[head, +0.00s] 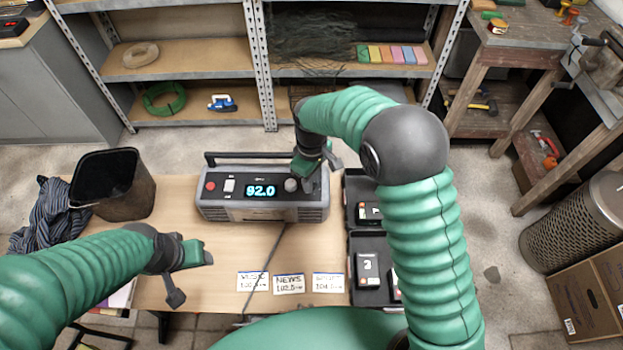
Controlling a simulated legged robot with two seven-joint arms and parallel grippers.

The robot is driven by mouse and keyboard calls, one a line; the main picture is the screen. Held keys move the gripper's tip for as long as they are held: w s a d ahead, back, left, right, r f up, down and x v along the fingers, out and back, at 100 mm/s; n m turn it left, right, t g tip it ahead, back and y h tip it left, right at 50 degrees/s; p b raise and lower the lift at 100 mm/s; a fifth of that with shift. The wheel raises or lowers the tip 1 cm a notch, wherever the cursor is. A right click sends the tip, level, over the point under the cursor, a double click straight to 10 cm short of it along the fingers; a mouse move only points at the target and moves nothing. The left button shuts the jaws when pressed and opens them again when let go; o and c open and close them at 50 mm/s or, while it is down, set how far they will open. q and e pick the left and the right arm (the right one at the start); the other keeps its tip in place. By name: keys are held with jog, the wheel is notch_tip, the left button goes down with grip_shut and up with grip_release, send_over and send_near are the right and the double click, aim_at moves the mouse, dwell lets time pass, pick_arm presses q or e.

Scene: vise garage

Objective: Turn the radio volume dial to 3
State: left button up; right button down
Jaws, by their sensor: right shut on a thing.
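The grey radio (262,213) stands at the back of the wooden table, its lit blue display reading 92.0. A round grey knob (291,185) shows just right of the display. My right gripper (309,176) is at the right end of the radio's front, shut on a dial there that its fingers mostly hide. I cannot read any volume marks or the dial's setting. My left gripper (192,277) is open and empty over the left front of the table, apart from the radio.
A dark bin (113,185) and striped cloth (50,215) are at the table's left. Station cards (289,284) lie in front of the radio beside a cable. Black trays (368,245) with labelled items lie right of it. The table between my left gripper and the radio is mostly clear.

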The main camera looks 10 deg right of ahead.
jog(key=shift+r, duration=0.1)
jog(key=shift+r+m+p, duration=0.1)
jog(key=shift+m+p, duration=0.65)
jog(key=shift+m, duration=0.15)
jog(key=shift+m+p, duration=0.8)
jog(key=shift+m, duration=0.4)
jog(key=m+p, duration=0.2)
jog(key=m, duration=0.1)
jog(key=shift+w+m, duration=0.1)
jog(key=shift+m, duration=0.3)
jog(key=m+p, duration=0.2)
jog(key=m, duration=0.2)
jog(key=m+p, duration=0.2)
jog(key=m, duration=0.3)
jog(key=m+p, duration=0.1)
jog(key=m, duration=0.3)
jog(key=shift+p, duration=0.4)
jog(key=shift+m, duration=0.3)
